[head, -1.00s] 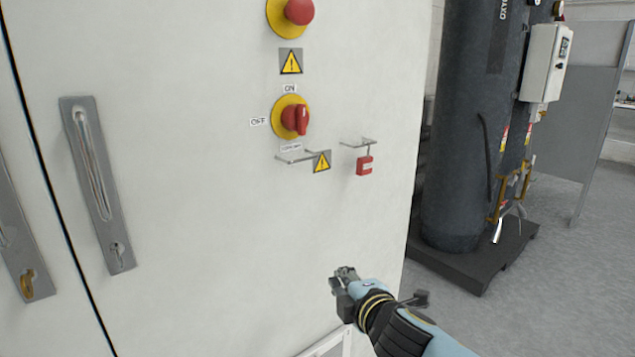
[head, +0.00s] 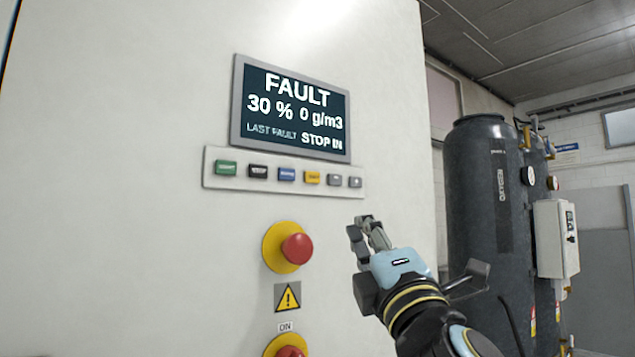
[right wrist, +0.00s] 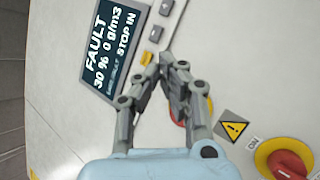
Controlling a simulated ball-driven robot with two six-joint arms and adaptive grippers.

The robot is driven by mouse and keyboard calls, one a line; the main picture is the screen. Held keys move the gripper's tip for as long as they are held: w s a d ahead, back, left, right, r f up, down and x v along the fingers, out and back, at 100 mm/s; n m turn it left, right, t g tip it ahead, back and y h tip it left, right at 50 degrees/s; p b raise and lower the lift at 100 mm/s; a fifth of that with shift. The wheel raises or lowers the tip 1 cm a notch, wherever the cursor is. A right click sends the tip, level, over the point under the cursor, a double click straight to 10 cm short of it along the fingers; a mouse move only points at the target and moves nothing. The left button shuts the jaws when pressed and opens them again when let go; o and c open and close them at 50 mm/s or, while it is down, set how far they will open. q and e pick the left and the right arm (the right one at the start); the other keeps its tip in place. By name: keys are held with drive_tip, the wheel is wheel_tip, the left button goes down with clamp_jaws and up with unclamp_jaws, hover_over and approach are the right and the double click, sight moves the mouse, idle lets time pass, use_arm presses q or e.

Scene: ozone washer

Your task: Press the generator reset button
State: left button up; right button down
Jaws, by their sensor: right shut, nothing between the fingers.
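A button strip (head: 213,181) is on the white cabinet under the screen. It carries a green button (head: 226,168), a black one (head: 259,172), a blue one (head: 287,175), a yellow one (head: 312,178) and two small grey ones. Their labels are too small to read surely. The screen (head: 340,156) reads FAULT, 30 %, 0 g/m3 and STOP IN. My right gripper (head: 366,222) is shut and empty, below the strip's right end in the head view. In the right wrist view its fingertips (right wrist: 169,57) overlap the strip's edge; contact cannot be told. My left gripper is out of view.
A red mushroom button on a yellow disc (head: 296,248) projects left of my right gripper. A warning sign (head: 288,298) and a red rotary switch (head: 290,352) are below it. A dark tank (head: 480,190) and a grey box (head: 552,240) stand beyond the cabinet's right edge.

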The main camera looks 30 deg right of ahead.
sight(312, 177)
wheel_tip(312, 177, up, 9)
drive_tip(key=s+t+p, duration=0.1)
drive_tip(key=s+p, duration=0.1)
drive_tip(key=shift+f+t, duration=0.2)
drive_tip(key=shift+t, duration=0.1)
drive_tip(key=shift+w+d, duration=0.1)
drive_tip(key=shift+w+a+b, duration=0.2)
drive_tip(key=shift+w, duration=2)
drive_tip(key=shift+w+a+b, duration=0.2)
drive_tip(key=shift+w, duration=1.95)
drive_tip(key=shift+w, duration=0.1)
drive_tip(key=shift+w, duration=0.3)
